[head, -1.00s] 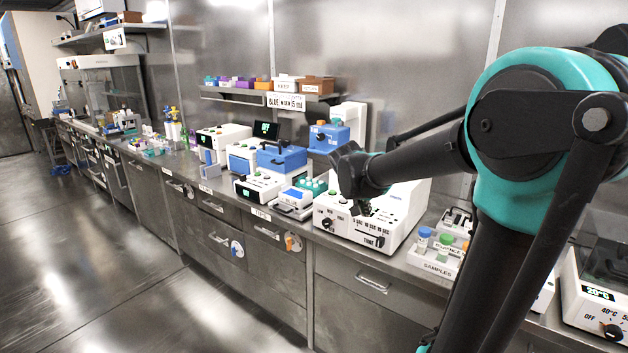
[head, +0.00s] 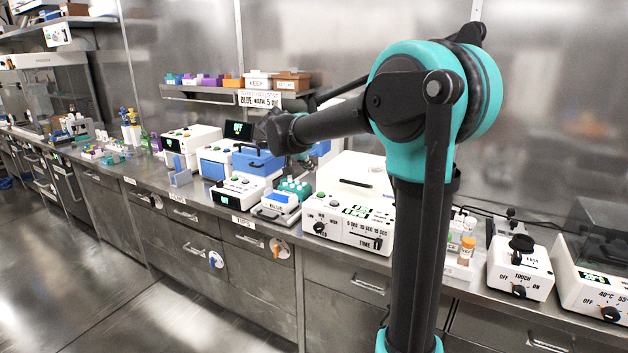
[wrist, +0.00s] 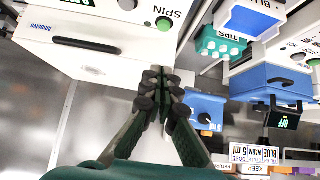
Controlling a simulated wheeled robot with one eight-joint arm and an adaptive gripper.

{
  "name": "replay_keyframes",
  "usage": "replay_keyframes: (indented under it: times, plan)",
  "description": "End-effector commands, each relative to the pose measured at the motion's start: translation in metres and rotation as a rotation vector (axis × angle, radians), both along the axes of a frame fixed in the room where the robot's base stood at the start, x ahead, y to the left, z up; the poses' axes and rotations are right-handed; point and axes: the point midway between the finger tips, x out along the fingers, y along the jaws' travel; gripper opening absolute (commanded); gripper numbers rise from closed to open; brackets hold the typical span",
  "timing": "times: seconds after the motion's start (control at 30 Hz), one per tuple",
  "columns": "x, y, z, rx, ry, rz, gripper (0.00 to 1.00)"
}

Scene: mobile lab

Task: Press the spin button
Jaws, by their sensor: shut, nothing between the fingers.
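The white machine (head: 345,216) with a lid handle, dials and small screens stands on the bench, right of centre in the head view. In the wrist view its white lid (wrist: 95,65) fills the upper left. The round green button (wrist: 163,22) beside the word SPIN shows at the top of the wrist view. My gripper (wrist: 160,88) is shut and empty, its dark fingertips together. In the wrist view the tips appear below the button, by the lid's edge, apart from the button. In the head view my arm hides most of the gripper.
Left of the machine are a green tip rack (head: 294,188), a blue-topped device (head: 257,163) and a small BLUE-labelled box (head: 279,206). A shelf with coloured boxes (head: 257,79) hangs behind. A TOUCH mixer (head: 520,268) and heater stand right.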

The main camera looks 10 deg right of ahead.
Motion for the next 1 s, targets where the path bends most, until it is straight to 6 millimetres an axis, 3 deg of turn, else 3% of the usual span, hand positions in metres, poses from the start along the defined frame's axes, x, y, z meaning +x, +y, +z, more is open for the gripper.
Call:
replay_keyframes:
  times: [0.53, 0.7, 1.0]
  plan:
    - [0.056, -0.042, -0.070, -0.001, 0.000, -0.002, 0.00]
    - [0.054, -0.039, -0.094, -0.001, 0.000, 0.001, 0.00]
    - [0.054, -0.039, -0.107, -0.001, 0.000, 0.001, 0.00]
